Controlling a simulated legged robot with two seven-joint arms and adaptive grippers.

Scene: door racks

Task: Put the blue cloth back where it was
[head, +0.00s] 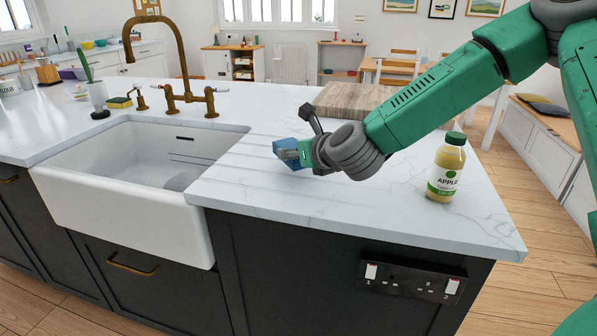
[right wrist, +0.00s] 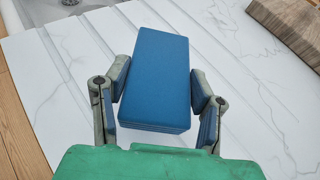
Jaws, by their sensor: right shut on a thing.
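The blue cloth (right wrist: 157,75) looks like a thick, folded rectangular block. It lies between the two fingers of my right gripper (right wrist: 160,98), which is shut on it. In the head view, my right gripper (head: 290,152) is low over the white marble worktop, just right of the sink, with a bit of blue showing at its tip. Whether the cloth touches the worktop is hard to tell. My left gripper is not in view.
The white sink (head: 125,215) with a brass tap (head: 185,60) is to the left. A bottle of apple juice (head: 446,170) stands right of my forearm. A wooden board (head: 350,100) lies behind. A sponge (head: 120,102) sits beyond the sink.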

